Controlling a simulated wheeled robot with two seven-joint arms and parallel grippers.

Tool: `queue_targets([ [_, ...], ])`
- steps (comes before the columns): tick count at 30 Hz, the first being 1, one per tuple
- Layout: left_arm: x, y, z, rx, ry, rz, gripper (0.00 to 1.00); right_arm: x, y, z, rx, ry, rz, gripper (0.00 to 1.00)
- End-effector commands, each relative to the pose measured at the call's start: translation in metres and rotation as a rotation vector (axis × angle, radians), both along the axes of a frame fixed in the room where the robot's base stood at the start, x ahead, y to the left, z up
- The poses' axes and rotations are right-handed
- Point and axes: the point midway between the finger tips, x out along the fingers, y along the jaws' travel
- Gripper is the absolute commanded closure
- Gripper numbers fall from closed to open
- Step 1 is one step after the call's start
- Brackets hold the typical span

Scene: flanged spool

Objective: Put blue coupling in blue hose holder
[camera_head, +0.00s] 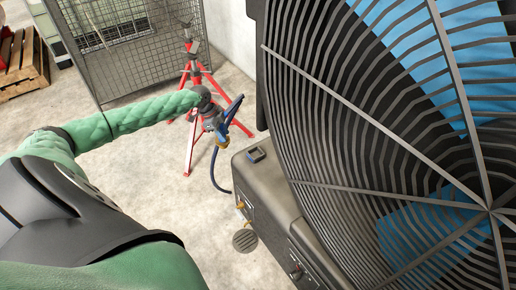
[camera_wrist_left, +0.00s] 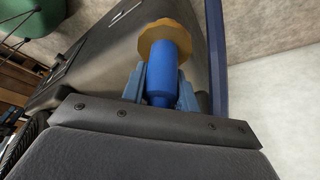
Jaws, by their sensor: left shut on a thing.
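My left gripper (camera_head: 221,132) is at the end of the green arm, left of the large caged fan. In the left wrist view its blue-grey fingers (camera_wrist_left: 160,88) are shut on the blue coupling (camera_wrist_left: 168,72), a blue cylinder with a wide brass-coloured ring at its far end. In the head view the coupling is small and partly hidden, with its brass part (camera_head: 223,142) showing below the gripper. A blue hose (camera_head: 213,170) hangs below it and curves toward the dark machine body. My right gripper is not in view.
The dark machine body (camera_head: 262,190), with brass fittings on its side, stands under the fan cage (camera_head: 350,130). A red tripod stand (camera_head: 190,120) is just behind the gripper. A wire mesh cage (camera_head: 140,60) and wooden pallet (camera_head: 20,75) are farther back.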

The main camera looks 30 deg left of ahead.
Motion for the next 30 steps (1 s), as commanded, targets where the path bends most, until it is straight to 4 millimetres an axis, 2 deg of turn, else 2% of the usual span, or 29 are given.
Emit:
queue_targets([
  [3, 0.011, -0.025, 0.0, -0.003, -0.003, -0.002, 1.0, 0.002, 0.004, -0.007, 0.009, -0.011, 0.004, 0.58],
  [18, 0.05, -0.118, 0.0, -0.002, -0.003, 0.0, 1.0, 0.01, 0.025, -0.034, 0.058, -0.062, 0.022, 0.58],
  [21, 0.054, -0.128, 0.0, -0.001, -0.004, 0.0, 1.0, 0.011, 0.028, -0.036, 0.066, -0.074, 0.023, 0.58],
  [26, 0.056, -0.134, -0.001, 0.001, -0.001, 0.002, 1.0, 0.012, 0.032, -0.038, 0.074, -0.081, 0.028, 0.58],
  [30, 0.056, -0.134, -0.012, 0.0, 0.0, 0.001, 1.0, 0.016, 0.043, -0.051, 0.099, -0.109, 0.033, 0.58],
])
